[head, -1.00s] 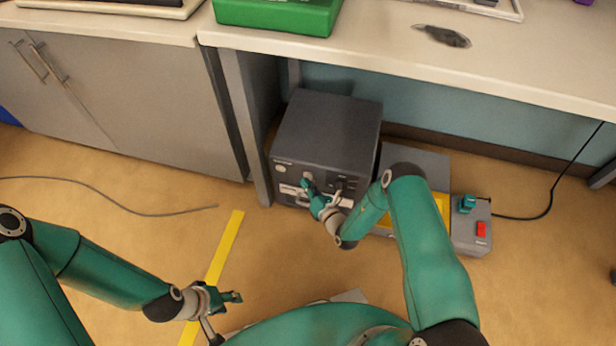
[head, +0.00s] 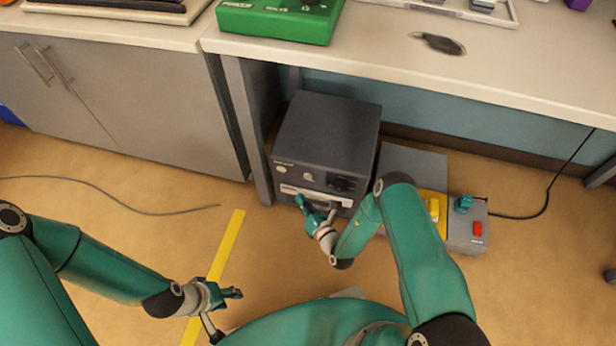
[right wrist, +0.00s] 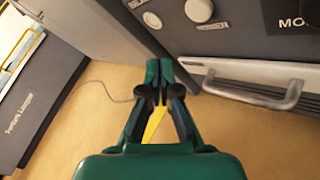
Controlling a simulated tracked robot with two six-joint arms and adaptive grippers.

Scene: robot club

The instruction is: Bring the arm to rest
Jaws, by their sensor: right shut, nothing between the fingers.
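My right gripper (head: 316,208) is in front of the lower front of a dark grey box (head: 327,130) on the floor under the desk. In the right wrist view, its fingers (right wrist: 160,72) are together with nothing between them. They are beside the box's handle (right wrist: 285,97) and I cannot tell the exact gap. My left gripper (head: 236,293) is low at the left, over the floor near a yellow tape line. Its fingers are small and overlap, so its opening is unclear.
A grey unit with a yellow panel (head: 433,207) and a red button (head: 478,229) stands right of the dark box. A desk leg (head: 245,130) is close on the left. The desk top (head: 400,45) overhangs. Open floor (head: 120,215) lies left; a cable crosses it.

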